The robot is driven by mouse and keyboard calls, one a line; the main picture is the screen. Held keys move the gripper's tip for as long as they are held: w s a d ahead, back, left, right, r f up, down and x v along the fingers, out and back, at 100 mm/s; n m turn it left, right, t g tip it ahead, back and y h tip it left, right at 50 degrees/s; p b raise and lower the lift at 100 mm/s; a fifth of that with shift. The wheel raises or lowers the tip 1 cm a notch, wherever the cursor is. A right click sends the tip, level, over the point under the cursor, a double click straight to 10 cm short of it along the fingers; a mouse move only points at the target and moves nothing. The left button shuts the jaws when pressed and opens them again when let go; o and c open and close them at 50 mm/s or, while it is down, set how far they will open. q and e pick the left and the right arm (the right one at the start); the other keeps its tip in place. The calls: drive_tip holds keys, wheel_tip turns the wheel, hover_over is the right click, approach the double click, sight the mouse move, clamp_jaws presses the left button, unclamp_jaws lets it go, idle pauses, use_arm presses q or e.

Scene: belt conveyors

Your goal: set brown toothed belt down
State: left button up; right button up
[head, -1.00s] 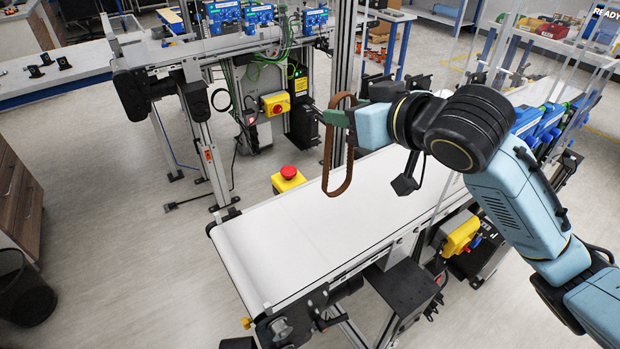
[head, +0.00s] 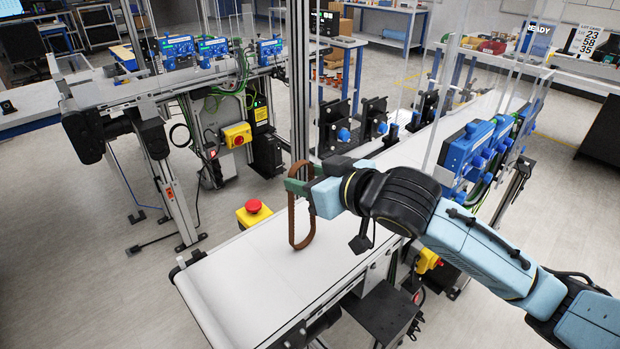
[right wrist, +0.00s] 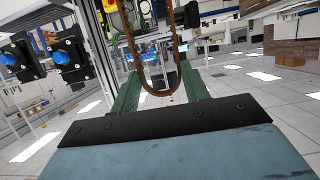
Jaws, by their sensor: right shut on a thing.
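The brown toothed belt (head: 292,224) hangs as a long upright loop from my right gripper (head: 297,180), over the white conveyor belt (head: 255,275). My right gripper has green fingers and is shut on the belt's upper part. In the head view the loop's lower end overlaps the white surface; I cannot tell whether it touches. In the right wrist view the brown belt (right wrist: 160,85) shows as a curve between the green fingers (right wrist: 158,92). My left gripper is not in view.
A red emergency button on a yellow box (head: 253,211) stands beside the conveyor's left edge. A metal upright (head: 300,90) rises behind the gripper. Blue units (head: 468,150) and clear panels line the right side. The conveyor's near end is clear.

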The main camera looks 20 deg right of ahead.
drive_tip(key=shift+f, duration=0.1)
drive_tip(key=o, duration=0.9)
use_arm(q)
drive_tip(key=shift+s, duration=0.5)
use_arm(e)
drive_tip(key=o, duration=0.3)
